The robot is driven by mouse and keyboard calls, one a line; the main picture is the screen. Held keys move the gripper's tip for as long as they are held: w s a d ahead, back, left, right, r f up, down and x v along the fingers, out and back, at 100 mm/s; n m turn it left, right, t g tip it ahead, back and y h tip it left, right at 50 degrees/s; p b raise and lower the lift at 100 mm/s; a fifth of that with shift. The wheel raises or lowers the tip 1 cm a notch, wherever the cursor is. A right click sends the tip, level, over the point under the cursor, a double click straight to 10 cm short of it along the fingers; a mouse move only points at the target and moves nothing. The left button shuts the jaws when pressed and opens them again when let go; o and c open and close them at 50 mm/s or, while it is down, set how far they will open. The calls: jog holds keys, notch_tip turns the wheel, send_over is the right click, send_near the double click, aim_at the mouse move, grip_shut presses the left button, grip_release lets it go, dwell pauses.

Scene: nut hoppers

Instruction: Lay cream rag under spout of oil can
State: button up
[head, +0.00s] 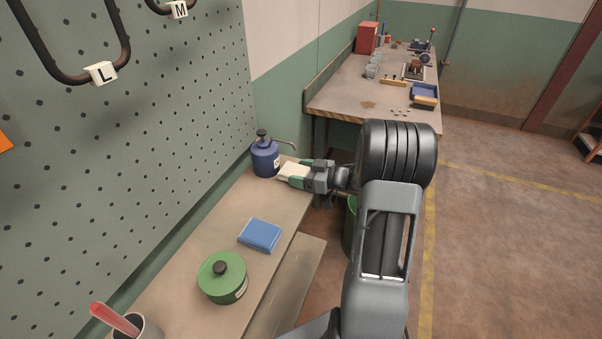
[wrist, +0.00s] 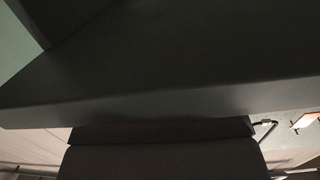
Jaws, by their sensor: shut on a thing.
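The blue oil can (head: 265,157) stands upright at the far end of the bench, with a black top and a thin spout reaching to the right. My gripper (head: 296,172) is shut on the cream rag (head: 293,171), just right of the can and below the spout tip in the head view. I cannot tell whether the rag touches the bench top. The wrist view is mostly filled by dark surfaces, and neither the rag nor the can shows clearly there.
A folded blue cloth (head: 261,235) and a green lidded pot (head: 222,277) lie nearer on the bench (head: 190,265). A cup (head: 138,328) with a red-handled tool is at the front. The pegboard (head: 130,130) borders the left side. A second workbench (head: 345,92) stands behind.

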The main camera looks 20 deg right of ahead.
jog(key=shift+f, duration=0.2)
jog(key=o, duration=0.9)
